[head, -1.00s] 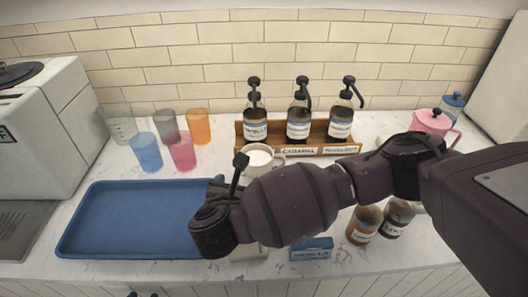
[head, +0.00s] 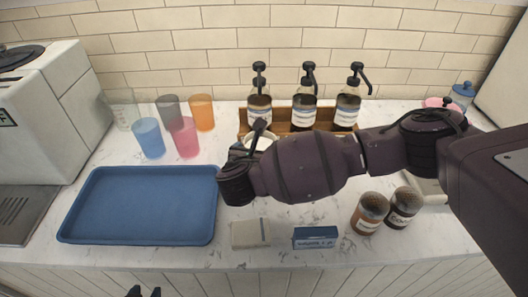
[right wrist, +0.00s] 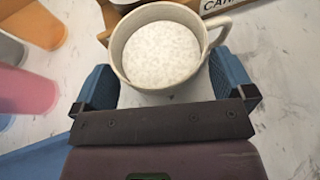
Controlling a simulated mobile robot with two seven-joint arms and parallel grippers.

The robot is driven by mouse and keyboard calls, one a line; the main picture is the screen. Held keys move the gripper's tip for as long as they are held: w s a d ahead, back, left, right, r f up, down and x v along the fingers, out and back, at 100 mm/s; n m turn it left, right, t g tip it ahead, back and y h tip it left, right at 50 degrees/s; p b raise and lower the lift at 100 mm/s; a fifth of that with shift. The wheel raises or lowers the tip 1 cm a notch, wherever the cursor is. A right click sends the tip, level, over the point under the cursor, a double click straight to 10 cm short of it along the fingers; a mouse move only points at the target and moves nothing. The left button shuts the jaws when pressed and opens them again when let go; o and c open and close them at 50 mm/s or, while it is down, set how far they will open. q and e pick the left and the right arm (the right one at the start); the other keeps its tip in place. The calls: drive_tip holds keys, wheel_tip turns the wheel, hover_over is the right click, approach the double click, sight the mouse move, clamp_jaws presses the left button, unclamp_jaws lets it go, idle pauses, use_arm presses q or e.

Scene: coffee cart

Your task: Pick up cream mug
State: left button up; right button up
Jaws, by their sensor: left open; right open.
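The cream mug (right wrist: 150,91) stands upright and holds something pale and speckled up to near its rim. In the right wrist view it lies between the two blue fingers of my right gripper (right wrist: 166,82), with its handle towards the upper right. The fingers are apart; I cannot tell whether either touches the mug. My left gripper (head: 144,292) is open and empty at the bottom edge, far from the mug.
A wooden rack (head: 285,115) with pump bottles stands right behind the mug. A blue tray (head: 140,205) lies to the left, with several coloured cups (head: 150,140) behind it. Two brown jars (head: 370,212), a blue box (head: 315,237) and a pale block (head: 250,234) lie in front.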

use_arm(q)
drive_tip(key=shift+f, duration=0.1)
use_arm(e)
drive_tip(key=shift+w+d+f, duration=0.1)
drive_tip(key=shift+w+f, duration=0.1)
drive_tip(key=shift+w, duration=0.2)
use_arm(q)
drive_tip(key=shift+s+f, duration=0.15)
drive_tip(key=shift+s, duration=0.15)
use_arm(e)
drive_tip(key=c, duration=0.9)
use_arm(q)
drive_tip(key=shift+w+r+p, duration=0.25)
drive_tip(key=shift+r+p, duration=0.15)
drive_tip(key=shift+r, duration=0.2)
drive_tip(key=shift+w+r+p, duration=0.25)
drive_tip(key=shift+r+p, duration=0.1)
drive_tip(key=shift+r, duration=0.2)
use_arm(e)
wheel_tip(320, 180, up, 10)
drive_tip(key=shift+r, duration=0.15)
